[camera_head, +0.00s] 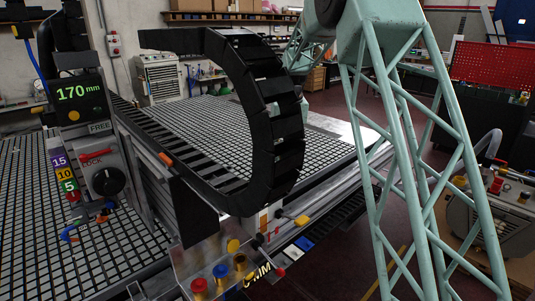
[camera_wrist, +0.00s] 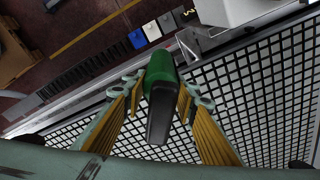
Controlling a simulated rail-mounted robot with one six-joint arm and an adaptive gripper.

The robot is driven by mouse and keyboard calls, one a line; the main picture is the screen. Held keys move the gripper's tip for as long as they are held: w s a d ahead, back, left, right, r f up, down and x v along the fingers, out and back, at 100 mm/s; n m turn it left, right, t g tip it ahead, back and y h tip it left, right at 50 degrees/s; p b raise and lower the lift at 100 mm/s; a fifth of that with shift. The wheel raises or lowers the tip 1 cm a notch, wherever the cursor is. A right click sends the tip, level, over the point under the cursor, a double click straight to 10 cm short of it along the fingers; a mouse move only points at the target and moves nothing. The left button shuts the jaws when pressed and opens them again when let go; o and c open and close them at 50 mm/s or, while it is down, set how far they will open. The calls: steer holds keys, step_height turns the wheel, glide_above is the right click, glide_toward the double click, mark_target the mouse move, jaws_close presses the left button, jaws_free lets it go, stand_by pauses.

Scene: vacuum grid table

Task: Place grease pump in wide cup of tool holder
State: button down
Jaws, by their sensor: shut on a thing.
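The grease pump (camera_wrist: 160,108), with a green body and a dark tapered part, shows in the middle of the wrist view. My gripper (camera_wrist: 161,84) is shut on it, with one ribbed yellow finger on each side. The pump hangs over the edge region of the grid table.
The black-and-white grid table (camera_head: 60,220) fills the left of the head view; its grid also shows in the wrist view (camera_wrist: 255,90). A black cable chain (camera_head: 285,130) arches over it. Coloured fittings (camera_head: 221,272) sit at the front edge. Red-brown floor lies beyond the table.

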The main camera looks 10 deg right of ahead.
steer(key=s+d+r+m, duration=0.1)
steer(key=s+d+m, duration=0.1)
steer(key=s+d, duration=0.8)
steer(key=s+d+m, duration=0.2)
steer(key=s+d, duration=0.4)
steer(key=d, duration=0.8)
steer(key=s+d+r+m, duration=0.1)
steer(key=s+d+m, duration=0.1)
steer(key=s+d, duration=0.75)
steer(key=s+d+m, duration=0.1)
steer(key=s+d, duration=0.8)
steer(key=s, duration=0.3)
steer(key=shift+d+r+m+h, duration=0.25)
steer(key=shift+d+m+h, duration=0.05)
steer(key=shift+d+h, duration=0.1)
steer(key=shift+a, duration=0.15)
